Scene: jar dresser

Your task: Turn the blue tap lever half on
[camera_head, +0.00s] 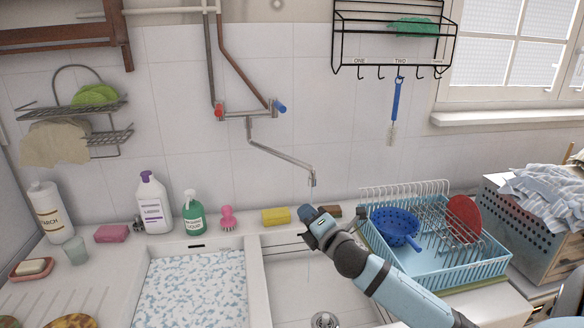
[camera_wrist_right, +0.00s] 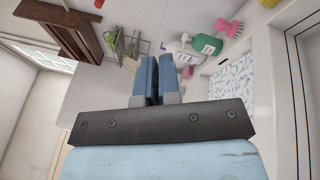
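The blue tap lever (camera_head: 280,106) is at the right end of the wall-mounted tap (camera_head: 247,112). The red lever (camera_head: 219,109) is at its left end. The long spout (camera_head: 283,157) slants down to the right over the right basin, with a faint thin line below its tip. My right gripper (camera_head: 306,213) is over that basin, below the spout and well below the blue lever, touching neither. In the right wrist view its two blue fingers (camera_wrist_right: 155,78) are together with nothing between them. My left gripper is out of view.
The left basin (camera_head: 254,285) holds foamy water beside the empty right basin (camera_head: 284,284). Bottles, a pink brush (camera_head: 228,218) and a yellow sponge (camera_head: 275,216) line the back ledge. A blue dish rack (camera_head: 478,262) stands right. A wire shelf (camera_head: 394,35) hangs upper right.

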